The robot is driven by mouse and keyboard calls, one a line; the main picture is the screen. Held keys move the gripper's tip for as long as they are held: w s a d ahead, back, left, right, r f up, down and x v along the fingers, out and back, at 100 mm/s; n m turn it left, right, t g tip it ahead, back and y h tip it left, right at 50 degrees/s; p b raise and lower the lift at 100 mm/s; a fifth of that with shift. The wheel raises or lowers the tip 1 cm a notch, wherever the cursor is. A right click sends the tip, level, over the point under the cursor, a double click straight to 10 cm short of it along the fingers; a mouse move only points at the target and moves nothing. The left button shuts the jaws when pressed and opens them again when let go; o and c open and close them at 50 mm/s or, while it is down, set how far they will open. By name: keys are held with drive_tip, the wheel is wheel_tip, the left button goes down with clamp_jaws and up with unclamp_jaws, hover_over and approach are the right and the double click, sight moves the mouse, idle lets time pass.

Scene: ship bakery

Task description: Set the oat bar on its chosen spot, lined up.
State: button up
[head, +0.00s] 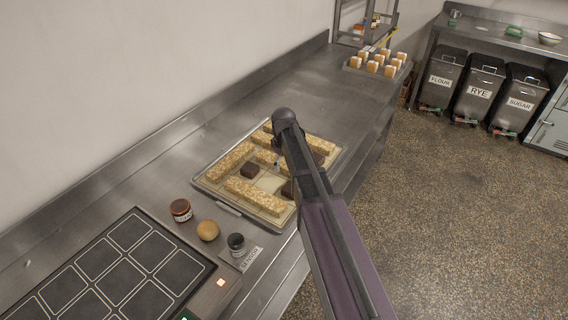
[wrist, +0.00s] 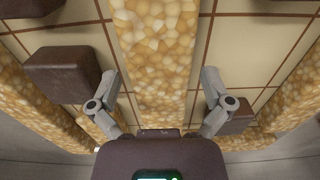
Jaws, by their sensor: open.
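Several long, golden, grainy oat bars lie on a tray (head: 228,207) with a pale, grid-lined surface, among dark brown square pieces (head: 250,171). One oat bar (head: 258,196) lies at the tray's near side, another (head: 230,160) along its left. In the wrist view my gripper (wrist: 160,78) is open, its fingers apart on either side of a middle oat bar (wrist: 155,40). I cannot tell whether they touch it. A dark piece (wrist: 62,73) is left of the fingers, another (wrist: 236,116) by the right finger. In the head view my arm hides part of the tray.
A dark panel of outlined squares (head: 118,262) is at the near left. A red-brown jar (head: 181,210), a round bun (head: 208,230) and a dark jar (head: 236,243) stand between it and the tray. A tray of small orange-and-white blocks (head: 352,69) is farther back. Bare counter (head: 270,88) lies between.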

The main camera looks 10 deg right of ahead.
sight(283, 162)
drive_tip(key=shift+r, duration=0.2)
wheel_tip(283, 162, up, 12)
drive_tip(key=p, duration=1.2)
idle(0.8)
drive_tip(key=s+m, duration=0.9)
drive_tip(key=s, duration=1.2)
drive_tip(key=shift+s, duration=0.1)
